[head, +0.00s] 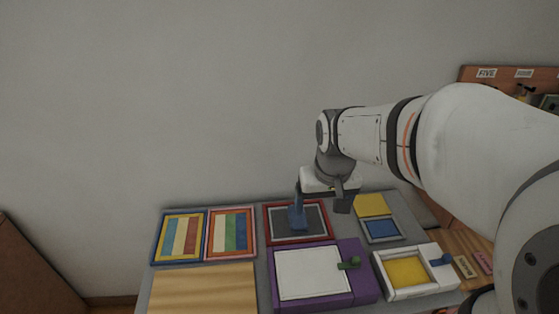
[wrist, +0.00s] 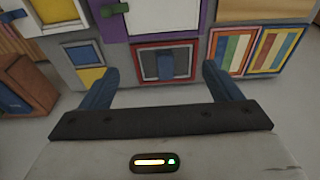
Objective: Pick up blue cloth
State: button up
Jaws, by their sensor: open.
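A small blue piece (head: 297,217), the likeliest blue cloth, is on the grey panel inside a red frame (head: 268,222). It also shows in the wrist view (wrist: 165,68), between my fingers in the picture. Its material is too small to tell. My gripper (head: 321,204) is above the red-framed panel with its fingers pointing down. In the wrist view my gripper (wrist: 160,74) has its two dark blue fingers wide apart with nothing between them. In the head view one finger overlaps the top of the blue piece; I cannot tell whether they touch.
Striped panels (head: 180,237) lie left on the grey table. A purple-framed box (head: 362,285) with a green knob is in front. A white-framed box (head: 432,262) with a blue knob and a yellow-and-blue panel (head: 382,229) are right. A wall stands behind.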

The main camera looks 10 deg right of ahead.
jog(key=w+f+g, duration=0.1)
jog(key=w+f, duration=0.6)
jog(key=w, duration=0.5)
jog(key=g+b, duration=0.1)
send_over(298, 218)
jog(key=f, duration=1.4)
jog(key=shift+s+a, duration=0.25)
jog(key=shift+w+d+f+p, duration=0.15)
jog(key=shift+f+p, duration=0.3)
jog(key=shift+f, duration=1.65)
jog(key=shift+w+d+f+p, duration=0.1)
jog(key=shift+f+p, duration=0.35)
jog(key=shift+f, duration=1.6)
jog(key=shift+r, duration=0.1)
jog(key=c, duration=1.2)
